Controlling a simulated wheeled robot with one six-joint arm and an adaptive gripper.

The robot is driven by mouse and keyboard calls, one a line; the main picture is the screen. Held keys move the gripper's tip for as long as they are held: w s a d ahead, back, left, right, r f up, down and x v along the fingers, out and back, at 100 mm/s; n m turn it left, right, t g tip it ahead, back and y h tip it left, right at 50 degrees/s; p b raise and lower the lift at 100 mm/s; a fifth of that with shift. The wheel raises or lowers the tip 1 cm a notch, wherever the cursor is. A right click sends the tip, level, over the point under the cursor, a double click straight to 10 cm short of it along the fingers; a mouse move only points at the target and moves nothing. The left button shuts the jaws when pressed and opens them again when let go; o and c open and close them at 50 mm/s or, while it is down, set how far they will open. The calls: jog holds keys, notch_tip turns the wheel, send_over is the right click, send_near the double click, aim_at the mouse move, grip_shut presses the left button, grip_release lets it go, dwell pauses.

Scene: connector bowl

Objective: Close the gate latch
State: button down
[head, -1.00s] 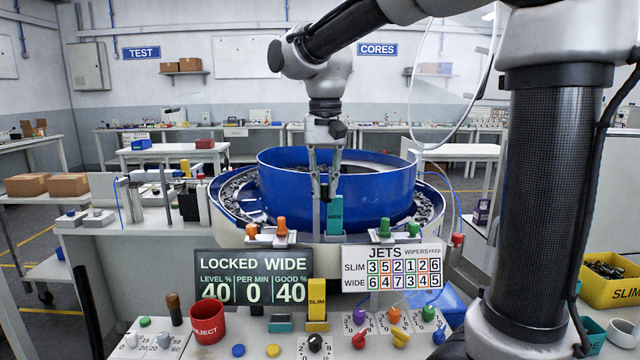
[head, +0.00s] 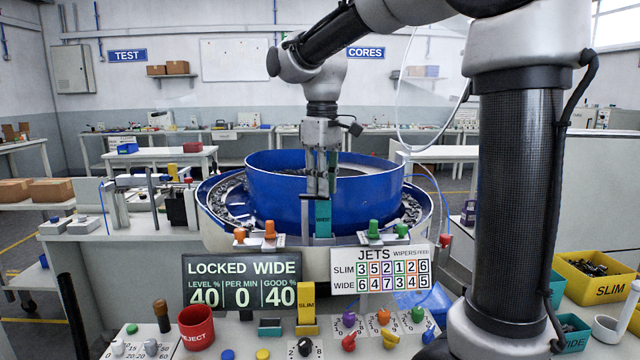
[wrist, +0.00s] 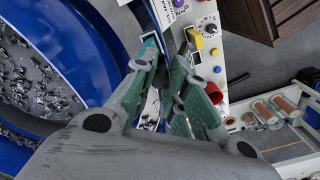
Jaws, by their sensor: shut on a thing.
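The teal gate piece marked WIDE (head: 323,222) stands upright at the front rim of the blue bowl (head: 265,190). A small dark latch part (head: 307,197) shows at its top, beside my fingertips. My gripper (head: 320,192) points down over it and is shut on the latch, which the fingers mostly hide. In the wrist view my gripper (wrist: 180,65) has its green-padded fingers close together, with the teal gate piece (wrist: 150,48) just beyond them. The display (head: 242,281) reads LOCKED WIDE.
Orange (head: 270,229) and green (head: 373,228) jet knobs stand on either side of the gate. The JETS board (head: 380,269) hangs below right. A yellow SLIM piece (head: 306,305), a red REJECT cup (head: 197,327) and several knobs crowd the front panel.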

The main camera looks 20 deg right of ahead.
jog(key=shift+w+d+n, duration=0.2)
jog(key=shift+w+n, duration=0.1)
jog(key=shift+n, duration=0.8)
jog(key=c, duration=1.4)
grip_release()
jog(key=shift+o, duration=0.2)
jog(key=shift+w, duration=0.1)
notch_tip(320, 180, up, 12)
